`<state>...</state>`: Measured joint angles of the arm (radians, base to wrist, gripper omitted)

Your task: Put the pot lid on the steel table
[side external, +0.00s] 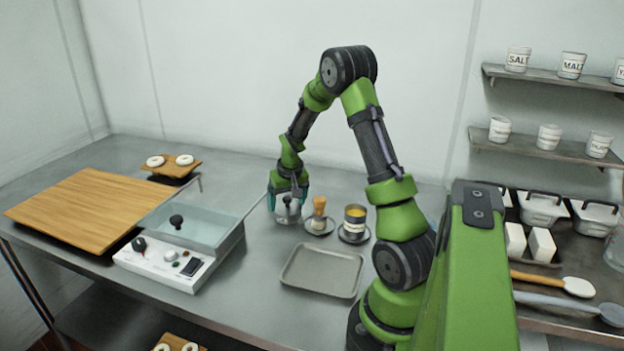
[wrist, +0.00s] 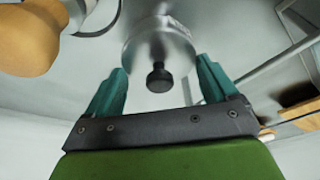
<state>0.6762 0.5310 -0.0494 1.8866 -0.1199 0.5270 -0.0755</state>
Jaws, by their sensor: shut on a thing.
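The pot lid (wrist: 160,48) shows in the wrist view as a round steel piece with a black knob (wrist: 158,78). My gripper (wrist: 158,84) has its teal fingers on either side of it and is shut on it. In the side view my gripper (side external: 288,205) is low over the steel table (side external: 255,265), with the steel piece (side external: 288,214) between its fingers. Whether a pot body is under the lid, and whether it touches the table, I cannot tell.
An empty grey tray (side external: 321,271) lies in front. The water basin (side external: 200,228) and a wooden board (side external: 85,208) are left.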

